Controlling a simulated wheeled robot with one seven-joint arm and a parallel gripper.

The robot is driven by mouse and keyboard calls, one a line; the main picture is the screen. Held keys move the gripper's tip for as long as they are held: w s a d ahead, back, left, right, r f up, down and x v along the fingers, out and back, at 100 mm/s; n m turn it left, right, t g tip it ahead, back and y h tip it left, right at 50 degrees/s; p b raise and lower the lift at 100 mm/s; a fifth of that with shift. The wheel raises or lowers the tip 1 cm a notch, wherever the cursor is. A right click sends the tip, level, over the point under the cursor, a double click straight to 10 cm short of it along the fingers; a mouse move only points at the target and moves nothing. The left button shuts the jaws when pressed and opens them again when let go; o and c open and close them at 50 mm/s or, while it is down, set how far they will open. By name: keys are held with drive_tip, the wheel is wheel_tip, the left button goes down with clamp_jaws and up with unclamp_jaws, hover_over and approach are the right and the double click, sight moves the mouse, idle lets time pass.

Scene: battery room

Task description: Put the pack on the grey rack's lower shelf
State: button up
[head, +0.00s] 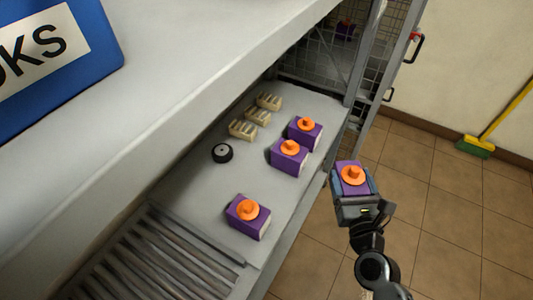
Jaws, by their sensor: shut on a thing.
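My gripper (355,197) is shut on a purple pack (347,187) with an orange knob on top. It holds the pack upright, just right of the front edge of the grey lower shelf (200,193) and over the tiled floor. The pack looks apart from the shelf; its exact height relative to the shelf is hard to tell. The gripper fingers are partly hidden by the pack. Three like packs stand on the shelf: one near the front (240,222), and two close together farther back (285,162) (312,139).
Several beige clip-like pieces (242,130) and a black round part (222,153) lie on the shelf. A slatted section (150,255) is at lower left. The grey upper surface (170,100) overhangs, bearing a blue box (85,70). A mesh cage (325,55) stands behind. Bare shelf lies between the packs.

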drive_tip(key=f+b, duration=0.4)
drive_tip(key=b, duration=0.1)
drive_tip(key=a+f+b, duration=0.1)
drive_tip(key=f+b, duration=0.1)
drive_tip(key=shift+s+f, duration=0.1)
drive_tip(key=shift+f, duration=0.1)
drive_tip(key=shift+a+f+y+b, duration=0.3)
drive_tip(key=shift+y+b, duration=0.2)
drive_tip(key=shift+b, duration=0.4)
drive_tip(key=s+a+r+n+g+y+b, duration=0.1)
drive_tip(key=a+r+n+g+y+b, duration=0.15)
drive_tip(key=a+r+n+y, duration=0.55)
drive_tip(key=m+y+b, duration=0.1)
drive_tip(key=b, duration=0.2)
hover_over(271, 192)
wheel_tip(271, 192, down, 6)
drive_tip(key=shift+f+g+b, duration=0.25)
drive_tip(key=shift+f+b, duration=1.1)
drive_tip(key=shift+f, duration=0.45)
